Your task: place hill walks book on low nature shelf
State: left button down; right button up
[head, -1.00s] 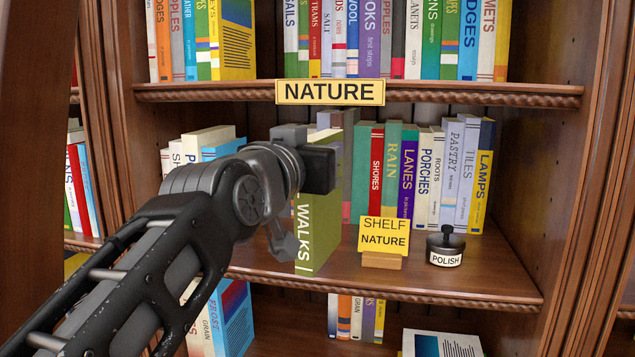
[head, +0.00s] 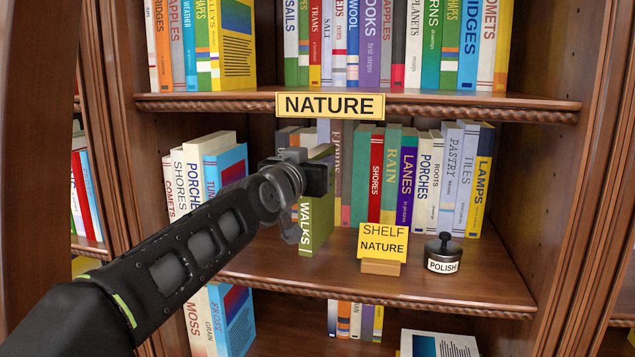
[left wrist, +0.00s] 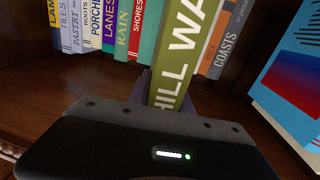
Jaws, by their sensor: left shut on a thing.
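The green Hill Walks book (head: 319,222) is upright, spine facing out, at the gap in the row on the nature shelf (head: 300,268). My left gripper (head: 305,205) is shut on it, with a finger showing at the left of the spine. In the left wrist view the book (left wrist: 184,50) stands between the Fjords-side books and a grey and an orange book. Its lower end is hidden by the gripper body. I cannot tell whether its bottom touches the shelf board. My right gripper is not in view.
A yellow shelf sign (head: 382,243) and a black polish pot (head: 443,253) stand at the shelf front, right of the book. Books including Shores and Rain (head: 391,175) stand to the right. The board above (head: 480,103) limits height.

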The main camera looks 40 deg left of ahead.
aim_at(316, 216)
pick_arm(q)
notch_tip(316, 216, down, 4)
jog(key=shift+w+a+r+b, duration=0.1)
jog(key=shift+r+b, duration=0.05)
jog(key=shift+b, duration=0.2)
jog(key=shift+f, duration=0.2)
jog(key=c, duration=1.2)
grip_release()
jog(key=shift+o, duration=0.2)
